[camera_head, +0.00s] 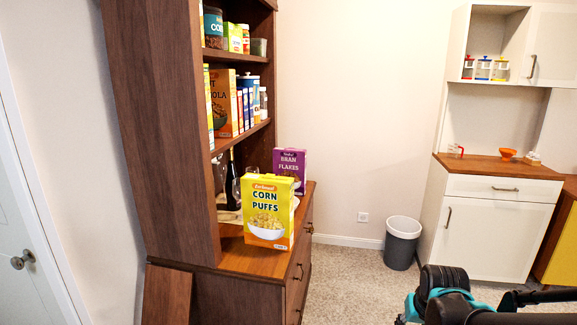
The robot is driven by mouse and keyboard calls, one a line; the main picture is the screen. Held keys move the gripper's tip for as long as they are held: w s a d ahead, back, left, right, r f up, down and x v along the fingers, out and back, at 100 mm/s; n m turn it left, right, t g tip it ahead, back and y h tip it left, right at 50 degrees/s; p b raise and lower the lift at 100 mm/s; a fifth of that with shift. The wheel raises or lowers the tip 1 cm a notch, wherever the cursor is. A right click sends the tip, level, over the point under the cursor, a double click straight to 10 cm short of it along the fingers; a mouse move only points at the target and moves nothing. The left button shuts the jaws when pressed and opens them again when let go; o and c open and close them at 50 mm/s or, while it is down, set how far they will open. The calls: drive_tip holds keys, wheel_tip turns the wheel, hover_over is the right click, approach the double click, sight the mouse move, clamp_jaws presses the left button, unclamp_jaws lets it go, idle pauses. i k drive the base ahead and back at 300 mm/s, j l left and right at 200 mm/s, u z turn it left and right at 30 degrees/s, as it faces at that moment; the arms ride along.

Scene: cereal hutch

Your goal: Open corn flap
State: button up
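A yellow Corn Puffs box (267,212) stands upright on the counter of the dark wood hutch (250,260), near its front corner. Its printed front faces me. The top of the box shows only as a thin edge, and I cannot tell whether its flap is open or shut. Part of my arm, black and teal, shows at the bottom right, well apart from the box. I cannot make out my gripper's fingers in this view.
A purple Bran Flakes box (290,163) stands behind the Corn Puffs box. A dark bottle (231,175) is on the counter to the left. Shelves above hold several boxes and jars. A grey bin (402,240) stands by the white cabinet (496,230).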

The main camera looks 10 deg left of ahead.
sight(267, 178)
drive_tip(key=u, duration=1.1)
drive_tip(key=i+l+u, duration=0.2)
drive_tip(key=l+u, duration=0.3)
drive_tip(key=i+l+u, duration=0.1)
drive_tip(key=l+u, duration=1.4)
drive_tip(key=k+l, duration=0.1)
drive_tip(key=l, duration=0.3)
drive_tip(key=k+l+u, duration=0.1)
drive_tip(key=l, duration=0.3)
drive_tip(key=k+l, duration=0.15)
drive_tip(key=l, duration=0.2)
drive_tip(key=k+l+u, duration=0.15)
drive_tip(key=l, duration=0.25)
drive_tip(key=k+l, duration=0.1)
drive_tip(key=l, duration=0.25)
drive_tip(key=k+l+u, duration=0.1)
drive_tip(key=l, duration=0.3)
drive_tip(key=k+l, duration=0.2)
drive_tip(key=l, duration=0.15)
drive_tip(key=k+l, duration=0.6)
drive_tip(key=k, duration=0.3)
